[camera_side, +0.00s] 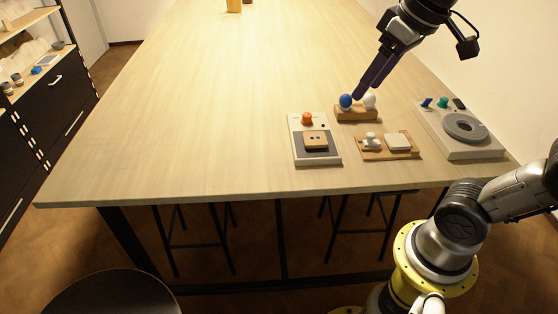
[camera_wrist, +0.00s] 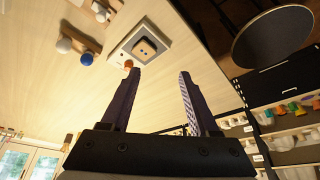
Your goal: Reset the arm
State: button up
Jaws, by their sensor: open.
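My gripper (camera_side: 362,92) hangs above the table (camera_side: 220,110), at the right in the side view. There its fingers overlap and point down to the left, in front of or above a wooden block with a blue ball (camera_side: 346,101) and a white ball (camera_side: 369,101). The gap between the two is hard to judge. In the wrist view my gripper (camera_wrist: 158,72) has its two dark fingers spread wide, with nothing between them. The blue ball (camera_wrist: 87,59) lies up and left of the fingers there.
A panel with an orange knob (camera_side: 307,119) and a wooden square (camera_side: 316,141) stands near the front edge. Right of it are a small wooden board (camera_side: 374,154) and a pale device with a grey disc (camera_side: 465,127). The table's left side is clear. Shelves (camera_wrist: 284,117) hold pots.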

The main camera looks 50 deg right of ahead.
jog(key=s+f+t, duration=0.1)
jog(key=s+f, duration=0.5)
jog(key=f, duration=0.3)
jog(key=shift+s+a+n, duration=0.25)
jog(key=shift+a+n, duration=0.05)
jog(key=shift+a, duration=0.1)
jog(key=shift+f, duration=0.1)
